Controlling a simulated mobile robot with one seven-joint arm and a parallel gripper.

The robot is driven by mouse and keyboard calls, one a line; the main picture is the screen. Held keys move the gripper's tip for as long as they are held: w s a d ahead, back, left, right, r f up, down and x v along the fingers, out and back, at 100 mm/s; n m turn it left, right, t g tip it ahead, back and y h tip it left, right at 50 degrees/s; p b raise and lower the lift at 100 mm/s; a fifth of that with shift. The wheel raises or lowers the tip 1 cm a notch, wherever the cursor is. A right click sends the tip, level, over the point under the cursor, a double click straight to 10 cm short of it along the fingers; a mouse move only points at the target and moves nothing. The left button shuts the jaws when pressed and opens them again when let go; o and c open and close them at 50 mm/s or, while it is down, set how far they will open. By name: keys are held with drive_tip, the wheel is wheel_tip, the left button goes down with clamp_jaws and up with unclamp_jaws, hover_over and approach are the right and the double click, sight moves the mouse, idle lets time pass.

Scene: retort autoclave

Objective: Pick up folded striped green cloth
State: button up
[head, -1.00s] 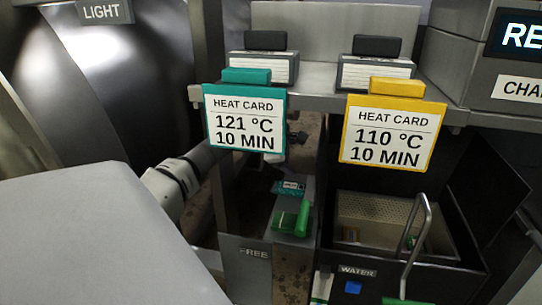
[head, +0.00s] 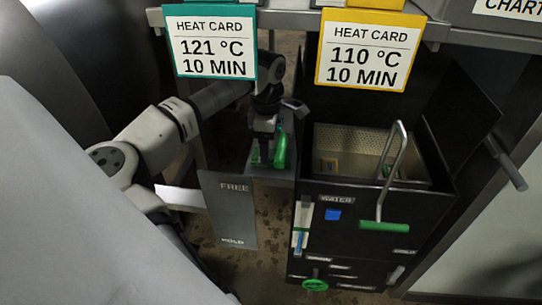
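A small green item (head: 280,152) stands out on a narrow grey shelf below the teal-edged card. It may be the folded green cloth, but stripes and folds are too small to make out. My gripper (head: 265,150) points down at the shelf, right at the green item, with green showing on both sides of its end. It partly hides the item. I cannot tell whether the fingers touch it or are open or shut.
The teal card (head: 211,42) and yellow card (head: 368,50) hang from a ledge above. A black water tank (head: 340,235) with a perforated basket (head: 340,150) and a green-gripped handle (head: 384,226) stands to the right. A grey panel marked FREE/HOLD (head: 230,212) is in front.

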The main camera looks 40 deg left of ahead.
wheel_tip(320, 180, down, 3)
drive_tip(key=shift+f, duration=0.1)
drive_tip(key=c, duration=1.1)
drive_tip(key=shift+o, duration=0.2)
wheel_tip(320, 180, up, 4)
drive_tip(key=shift+f, duration=0.15)
drive_tip(key=s+a, duration=0.4)
drive_tip(key=a, duration=0.3)
drive_tip(key=s+a+b, duration=0.1)
drive_tip(key=s+a, duration=0.4)
drive_tip(key=a, duration=0.3)
drive_tip(key=shift+s+a+b, duration=0.25)
drive_tip(key=shift+s+b, duration=0.05)
drive_tip(key=o, duration=0.4)
drive_tip(key=c, duration=0.3)
